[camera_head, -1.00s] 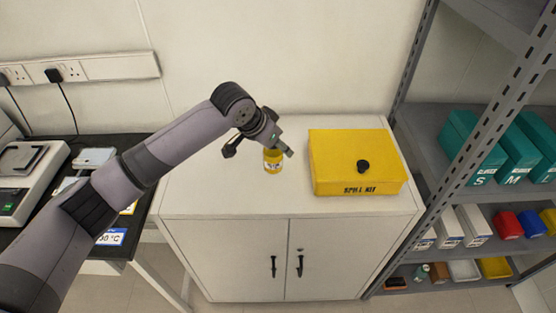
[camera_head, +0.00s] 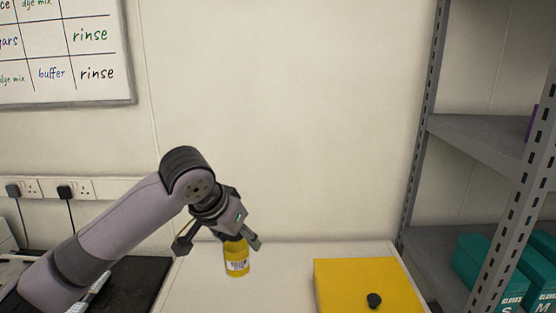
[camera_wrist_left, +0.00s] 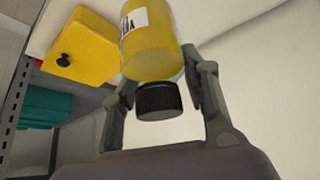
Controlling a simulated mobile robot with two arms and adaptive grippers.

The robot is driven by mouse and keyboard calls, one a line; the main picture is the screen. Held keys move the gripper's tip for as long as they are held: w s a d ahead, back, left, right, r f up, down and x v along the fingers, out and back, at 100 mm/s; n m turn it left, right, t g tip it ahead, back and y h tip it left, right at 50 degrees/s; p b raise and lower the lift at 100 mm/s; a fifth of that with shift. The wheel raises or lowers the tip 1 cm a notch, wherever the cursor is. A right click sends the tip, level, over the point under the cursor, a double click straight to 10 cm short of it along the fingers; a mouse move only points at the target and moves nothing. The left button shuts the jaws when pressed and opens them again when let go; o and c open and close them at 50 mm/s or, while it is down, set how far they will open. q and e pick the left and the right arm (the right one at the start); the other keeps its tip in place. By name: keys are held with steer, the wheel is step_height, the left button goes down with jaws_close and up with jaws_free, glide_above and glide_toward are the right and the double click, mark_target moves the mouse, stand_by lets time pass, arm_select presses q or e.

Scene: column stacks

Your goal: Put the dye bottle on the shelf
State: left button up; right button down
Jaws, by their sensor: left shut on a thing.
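The dye bottle (camera_head: 237,260) is a small yellow bottle with a white label. In the left wrist view the bottle (camera_wrist_left: 150,48) shows large, with a black cap between the fingers. My left gripper (camera_head: 218,240) is shut on it near the cap, and the bottle hangs roughly upright by the white cabinet top in the head view. I cannot tell how far it is above that surface. The grey metal shelf (camera_head: 480,138) stands at the right of the head view. My right gripper is not in view.
A yellow box with a black knob (camera_head: 350,285) sits on the cabinet top (camera_head: 290,253), right of the bottle. Teal glove boxes (camera_head: 485,262) stand on a lower shelf level. A grey upright post (camera_head: 425,130) borders the shelf. A whiteboard (camera_head: 65,52) hangs on the wall.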

arm_select(q)
steer(key=s+a+n+t+y, duration=0.1)
steer(key=s+a+n+y, duration=0.2)
steer(key=a, duration=0.8)
steer(key=s+n, duration=0.2)
steer(key=s, duration=0.2)
steer(key=shift+s+a+r, duration=0.35)
steer(key=shift+s, duration=0.05)
steer(key=shift+d, duration=0.15)
